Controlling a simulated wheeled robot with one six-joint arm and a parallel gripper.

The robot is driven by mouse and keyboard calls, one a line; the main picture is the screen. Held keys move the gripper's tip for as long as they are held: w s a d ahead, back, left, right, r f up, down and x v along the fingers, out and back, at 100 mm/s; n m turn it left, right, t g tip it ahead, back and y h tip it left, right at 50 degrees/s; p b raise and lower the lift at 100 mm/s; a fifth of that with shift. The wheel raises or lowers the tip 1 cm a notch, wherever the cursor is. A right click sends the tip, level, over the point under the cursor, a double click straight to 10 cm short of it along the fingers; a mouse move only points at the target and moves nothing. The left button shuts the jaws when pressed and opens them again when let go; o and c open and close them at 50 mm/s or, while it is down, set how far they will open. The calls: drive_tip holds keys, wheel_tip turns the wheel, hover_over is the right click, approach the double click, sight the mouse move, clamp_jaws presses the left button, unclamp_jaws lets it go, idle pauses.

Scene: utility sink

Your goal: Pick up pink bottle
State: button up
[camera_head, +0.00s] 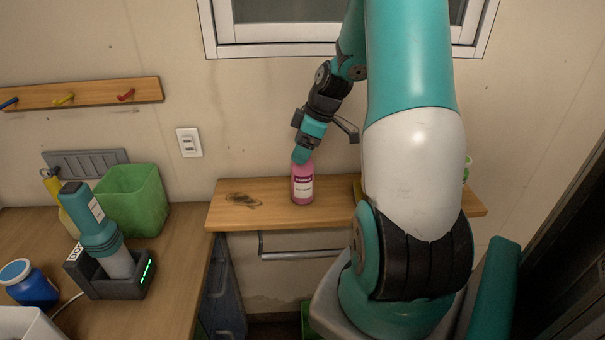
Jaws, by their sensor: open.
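The pink bottle (302,184) stands upright on the wooden wall shelf, left of its middle, with a white and dark label facing me. My gripper (303,152) is at the end of my arm, right at the top of the bottle in the picture. It is open, and its teal tip covers the bottle's upper end. I cannot tell whether it touches the bottle or is in front of it.
The wooden shelf (260,217) has a dark stain left of the bottle. My arm hides much of its right part. A green bin (135,200), a teal tool on a charger (112,275) and a blue jar (28,285) stand on the left counter. A metal rail (300,254) runs below the shelf.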

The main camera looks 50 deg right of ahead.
drive_tip(key=shift+f, duration=0.3)
drive_tip(key=c, duration=1.2)
drive_tip(key=shift+r, duration=0.1)
